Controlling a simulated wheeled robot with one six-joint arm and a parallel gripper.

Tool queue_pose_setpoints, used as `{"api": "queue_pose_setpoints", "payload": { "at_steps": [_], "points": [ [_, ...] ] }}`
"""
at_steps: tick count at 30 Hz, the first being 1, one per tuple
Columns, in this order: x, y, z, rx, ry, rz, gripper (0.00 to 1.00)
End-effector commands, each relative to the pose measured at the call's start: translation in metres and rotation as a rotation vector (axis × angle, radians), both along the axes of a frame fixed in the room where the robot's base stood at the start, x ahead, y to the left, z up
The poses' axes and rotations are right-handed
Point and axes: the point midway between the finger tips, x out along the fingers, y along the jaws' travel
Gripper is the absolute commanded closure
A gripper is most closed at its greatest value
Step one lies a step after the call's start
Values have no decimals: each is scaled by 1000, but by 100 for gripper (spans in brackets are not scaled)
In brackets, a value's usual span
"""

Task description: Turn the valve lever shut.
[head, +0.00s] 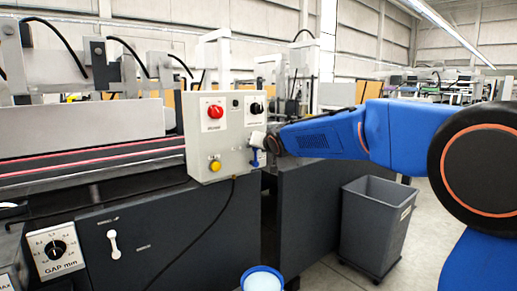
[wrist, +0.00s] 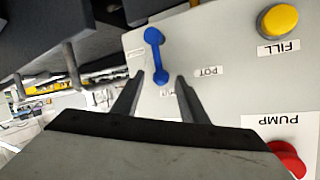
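The blue valve lever (wrist: 155,50) is on the light grey control box and runs nearly upright in the wrist view, with a knob at each end. A label reading POT, upside down, is beside it. In the head view the lever (head: 254,158) is a small blue shape at the box's lower right, partly hidden by my gripper. My gripper (wrist: 160,76) is open and empty. Its two fingers point at the box, with the lever's near end between their tips in the picture. I cannot tell whether they touch it. In the head view my gripper (head: 258,140) is close to the box's right edge.
The control box (head: 208,130) also carries a red knob (head: 215,111), a black knob (head: 256,108) and a yellow button (head: 215,165). A white handle (head: 113,243) and a GAP dial (head: 57,249) are on the dark machine front. A grey bin (head: 375,225) stands below my arm.

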Motion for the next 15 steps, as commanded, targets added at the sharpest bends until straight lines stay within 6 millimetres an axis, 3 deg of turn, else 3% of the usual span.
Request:
{"api": "queue_pose_setpoints", "payload": {
  "at_steps": [9,15],
  "points": [
    [-2,0,1,0,0,0,61],
    [-21,-6,8,1,-2,0,61]
  ]
}}
